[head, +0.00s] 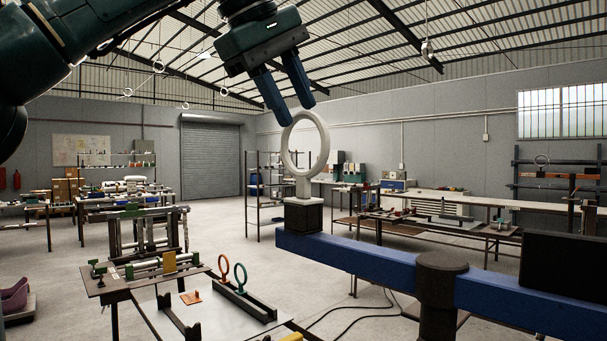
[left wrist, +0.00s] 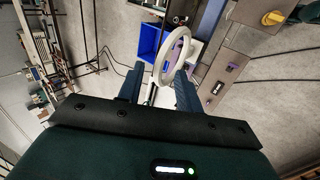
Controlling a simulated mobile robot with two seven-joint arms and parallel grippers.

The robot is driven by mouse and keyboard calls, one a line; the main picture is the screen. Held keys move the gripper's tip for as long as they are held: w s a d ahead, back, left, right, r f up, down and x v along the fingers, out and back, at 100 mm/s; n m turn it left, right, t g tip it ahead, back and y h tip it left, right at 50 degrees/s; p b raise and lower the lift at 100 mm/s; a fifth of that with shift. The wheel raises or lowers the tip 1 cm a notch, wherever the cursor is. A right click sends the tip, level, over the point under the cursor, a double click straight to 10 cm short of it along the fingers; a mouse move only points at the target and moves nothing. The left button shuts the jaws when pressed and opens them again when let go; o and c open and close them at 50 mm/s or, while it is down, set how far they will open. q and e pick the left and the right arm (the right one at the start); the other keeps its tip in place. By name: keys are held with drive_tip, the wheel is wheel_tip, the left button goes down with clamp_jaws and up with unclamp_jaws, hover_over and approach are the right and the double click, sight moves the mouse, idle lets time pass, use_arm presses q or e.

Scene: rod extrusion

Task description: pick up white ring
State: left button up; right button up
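The white ring (head: 324,148) stands upright on a short stem above a black block (head: 303,216) at the left end of a blue beam (head: 365,262). My left gripper (head: 292,112) comes down from above, with its two fingers apart at the top of the ring. In the left wrist view the ring (left wrist: 164,55) shows close to the open fingers (left wrist: 159,78), in front of and partly between them. I cannot tell whether a finger touches it. My right gripper is not in view.
A dark round post (head: 441,268) stands along the blue beam, with a black panel (head: 562,262) at the right. Below left, a table holds an orange ring (head: 219,268) and a green ring (head: 241,276). The air around the white ring is free.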

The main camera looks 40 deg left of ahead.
use_arm(q)
drive_tip(key=x, duration=0.5)
drive_tip(key=shift+w+d+f, duration=0.1)
drive_tip(key=shift+d+f, duration=0.05)
drive_tip(key=shift+d, duration=0.1)
clamp_jaws()
idle(0.4)
